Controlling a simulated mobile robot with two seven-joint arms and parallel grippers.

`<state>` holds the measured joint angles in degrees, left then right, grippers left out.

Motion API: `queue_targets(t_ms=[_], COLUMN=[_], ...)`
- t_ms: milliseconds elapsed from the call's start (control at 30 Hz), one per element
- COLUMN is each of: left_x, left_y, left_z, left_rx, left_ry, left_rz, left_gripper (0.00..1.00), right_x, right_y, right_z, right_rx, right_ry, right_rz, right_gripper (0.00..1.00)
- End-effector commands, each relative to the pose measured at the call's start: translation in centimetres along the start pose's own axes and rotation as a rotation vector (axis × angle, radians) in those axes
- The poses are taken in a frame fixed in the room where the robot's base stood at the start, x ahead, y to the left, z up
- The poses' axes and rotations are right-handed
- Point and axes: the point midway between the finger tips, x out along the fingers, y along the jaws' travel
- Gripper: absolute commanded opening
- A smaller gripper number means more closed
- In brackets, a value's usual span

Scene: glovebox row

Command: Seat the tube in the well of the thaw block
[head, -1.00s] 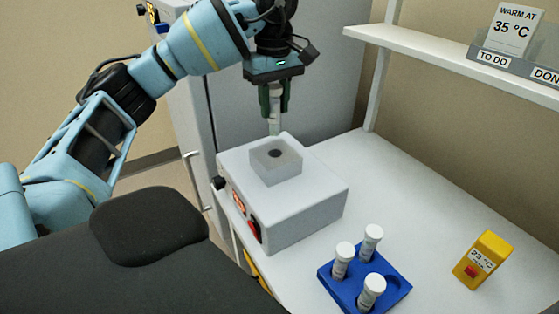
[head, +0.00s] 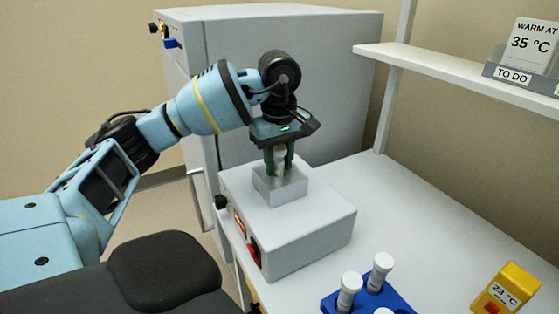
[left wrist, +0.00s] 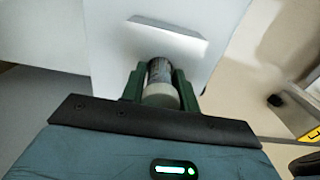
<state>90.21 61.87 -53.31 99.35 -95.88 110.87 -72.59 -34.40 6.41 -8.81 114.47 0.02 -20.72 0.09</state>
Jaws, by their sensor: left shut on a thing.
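In the left wrist view the tube (left wrist: 161,85) sits between the fingers, white cap nearest the camera. My right gripper is not in view.
A blue rack (head: 385,298) with several white-capped tubes stands on the bench at the front. A yellow thermometer (head: 506,290) reading 23 °C is at right. A shelf (head: 460,80) with a "WARM AT 35 °C" card (head: 531,45) runs above. A grey cabinet (head: 270,80) stands behind.

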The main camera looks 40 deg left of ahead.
Motion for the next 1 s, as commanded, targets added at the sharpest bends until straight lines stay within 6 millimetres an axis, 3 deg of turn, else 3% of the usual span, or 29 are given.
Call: queue_targets(t_ms=[333, 367, 500, 767, 1000], left_x=[0.4, 0.4, 0.3, 0.2, -2.4], left_y=[0.0, 0.0, 0.0, 0.0, 0.1], left_z=[0.0, 0.0, 0.0, 0.0, 0.0], left_rx=[0.001, 0.001, 0.001, 0.000, 0.001], left_ry=[0.000, 0.000, 0.000, 0.000, 0.001], left_rz=[0.000, 0.000, 0.000, 0.001, 0.007], left_gripper=[0.08, 0.33, 0.51, 0.52, 0.52], right_x=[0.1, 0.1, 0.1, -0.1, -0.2], right_y=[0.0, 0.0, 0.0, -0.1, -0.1], right_z=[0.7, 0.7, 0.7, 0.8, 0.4], right_rx=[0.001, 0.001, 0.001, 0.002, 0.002], right_ry=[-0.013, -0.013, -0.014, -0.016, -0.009], right_rz=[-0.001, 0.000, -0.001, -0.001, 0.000], right_gripper=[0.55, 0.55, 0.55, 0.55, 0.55])
